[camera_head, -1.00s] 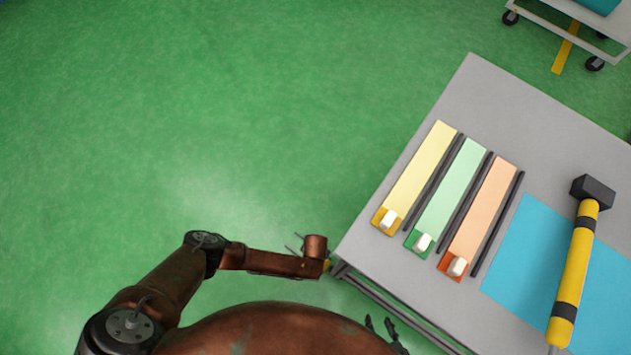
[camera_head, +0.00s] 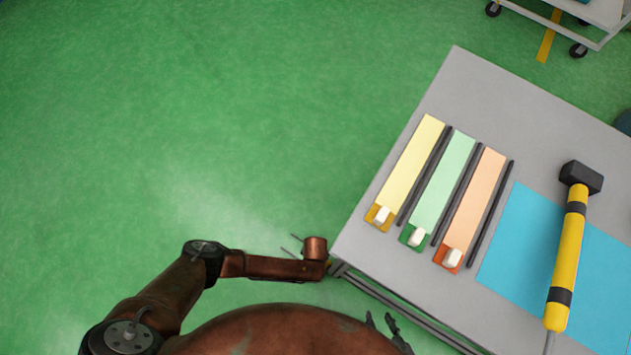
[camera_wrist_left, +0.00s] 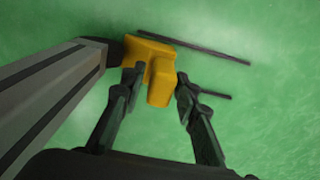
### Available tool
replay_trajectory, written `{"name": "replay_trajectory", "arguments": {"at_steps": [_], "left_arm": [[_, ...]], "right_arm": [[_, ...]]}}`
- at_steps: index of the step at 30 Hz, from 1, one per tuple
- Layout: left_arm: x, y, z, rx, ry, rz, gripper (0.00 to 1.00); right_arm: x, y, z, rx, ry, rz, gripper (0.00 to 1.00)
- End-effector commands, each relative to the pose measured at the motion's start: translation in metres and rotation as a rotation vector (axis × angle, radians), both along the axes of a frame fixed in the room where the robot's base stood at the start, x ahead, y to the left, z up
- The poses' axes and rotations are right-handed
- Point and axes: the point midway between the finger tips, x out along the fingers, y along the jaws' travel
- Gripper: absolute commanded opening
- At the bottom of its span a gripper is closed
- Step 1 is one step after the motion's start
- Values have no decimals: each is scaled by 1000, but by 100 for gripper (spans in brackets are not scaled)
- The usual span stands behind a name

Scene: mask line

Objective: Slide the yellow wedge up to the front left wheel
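The yellow wedge (camera_wrist_left: 160,72) shows in the left wrist view with a raised block facing me. It stands close to the dark wheel (camera_wrist_left: 108,48) at the end of a grey leg; whether they touch I cannot tell. In the head view the left gripper is hidden below my arm, beside the table's near left corner. My right gripper (camera_head: 381,324) is at the bottom of the head view, its dark fingers apart and empty.
The grey table (camera_head: 475,85) carries yellow, green and orange strips with white-topped blocks, dark rails, a blue mat (camera_head: 510,260) and a yellow-black hammer (camera_head: 567,250). Dark thin bars (camera_wrist_left: 205,48) lie near the wedge. The green floor at left is clear.

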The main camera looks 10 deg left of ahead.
Motion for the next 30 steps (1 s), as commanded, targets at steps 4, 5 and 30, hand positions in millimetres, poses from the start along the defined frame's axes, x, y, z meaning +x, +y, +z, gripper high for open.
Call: {"name": "replay_trajectory", "arguments": {"at_steps": [4, 5, 30], "left_arm": [[0, 0, 0, 1, 0, 0, 39], [0, 0, 0, 1, 0, 0, 39], [0, 0, 96, -1, -1, 0, 39]], "right_arm": [[0, 0, 0, 0, 0, 0, 40], [0, 0, 0, 0, 0, 0, 40], [0, 0, 0, 0, 0, 0, 40]]}}
